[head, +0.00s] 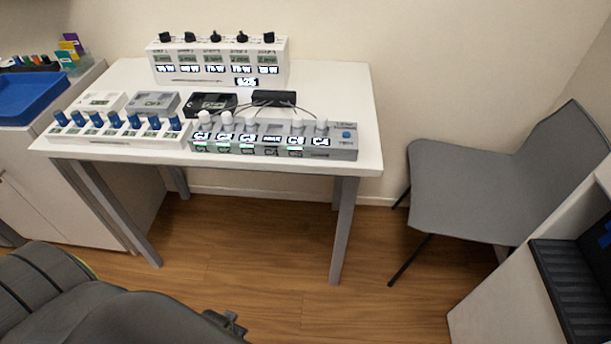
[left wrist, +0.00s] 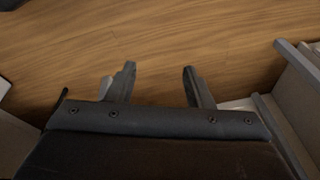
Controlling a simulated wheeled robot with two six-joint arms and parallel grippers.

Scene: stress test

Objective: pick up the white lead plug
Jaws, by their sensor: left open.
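Several white plugs (head: 226,118) stand in a row on a grey socket box (head: 345,153) at the front right of the white table. Thin dark leads run from near them to a small black box (head: 273,97) behind. I cannot tell which plug is the one meant. My left gripper (left wrist: 159,70) is open and empty over the wood floor in the left wrist view. In the head view, part of it (head: 231,322) shows low at the bottom, well below and in front of the table. My right gripper is not in view.
The white table (head: 335,82) also holds a row of blue-capped plugs (head: 110,121) and a white box with black knobs (head: 217,63). A grey chair (head: 470,185) stands right; a blue tray (head: 25,97) lies left. The floor before the table is clear.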

